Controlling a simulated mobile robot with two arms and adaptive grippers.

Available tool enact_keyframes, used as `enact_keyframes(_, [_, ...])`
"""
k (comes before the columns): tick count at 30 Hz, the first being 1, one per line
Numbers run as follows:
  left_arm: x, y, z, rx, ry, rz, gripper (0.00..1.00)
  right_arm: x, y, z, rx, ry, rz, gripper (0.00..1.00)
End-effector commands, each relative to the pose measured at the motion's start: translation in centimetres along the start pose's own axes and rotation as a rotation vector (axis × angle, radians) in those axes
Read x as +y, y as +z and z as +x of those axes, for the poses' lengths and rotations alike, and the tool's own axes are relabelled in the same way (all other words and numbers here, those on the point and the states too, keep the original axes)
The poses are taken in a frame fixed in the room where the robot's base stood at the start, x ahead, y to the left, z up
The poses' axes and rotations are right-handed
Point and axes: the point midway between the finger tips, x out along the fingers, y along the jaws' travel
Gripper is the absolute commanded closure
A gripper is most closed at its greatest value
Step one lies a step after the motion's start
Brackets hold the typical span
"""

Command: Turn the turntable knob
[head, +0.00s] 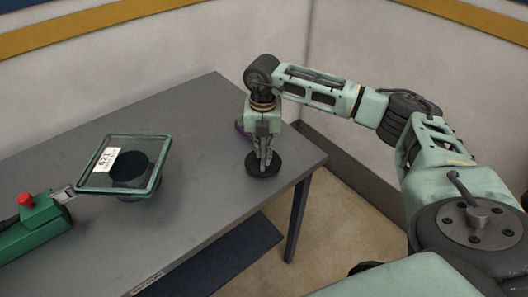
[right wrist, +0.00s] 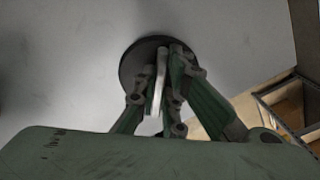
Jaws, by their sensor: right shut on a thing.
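A black round disc, the turntable (head: 265,170), lies on the grey table near its right end. My right gripper (head: 262,160) points down over it, with its fingertips at the disc's middle. In the right wrist view, the fingers (right wrist: 165,65) are closed around a pale upright piece, seemingly the turntable knob (right wrist: 157,85), in front of the dark disc (right wrist: 132,66). The fingers hide much of the knob. My left gripper is not in view.
A clear square tray with a green rim (head: 104,189) and white label stands tilted on a dark round base (head: 130,168). A green device (head: 35,228) with a red button sits at the table's left. The grey table (head: 205,140) is bare between tray and disc.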

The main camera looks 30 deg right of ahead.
Motion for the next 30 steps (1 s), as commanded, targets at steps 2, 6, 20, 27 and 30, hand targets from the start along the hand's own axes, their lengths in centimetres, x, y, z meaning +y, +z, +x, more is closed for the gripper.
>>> enact_keyframes(2, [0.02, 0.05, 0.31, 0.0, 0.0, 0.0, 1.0, 0.12, 0.09, -0.06, -0.003, 0.003, -0.032, 1.0])
enact_keyframes(6, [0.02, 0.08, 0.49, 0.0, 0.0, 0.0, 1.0, 0.14, 0.08, -0.11, -0.003, 0.002, -0.072, 1.0])
enact_keyframes(20, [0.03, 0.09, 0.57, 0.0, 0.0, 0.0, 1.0, 0.16, 0.09, -0.19, -0.003, 0.002, -0.099, 1.0])
enact_keyframes(27, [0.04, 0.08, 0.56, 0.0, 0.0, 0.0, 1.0, 0.15, 0.08, -0.16, -0.003, 0.002, -0.098, 0.79])
enact_keyframes(30, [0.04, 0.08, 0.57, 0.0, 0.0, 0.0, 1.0, 0.14, 0.05, -0.12, -0.002, 0.001, -0.098, 0.72])
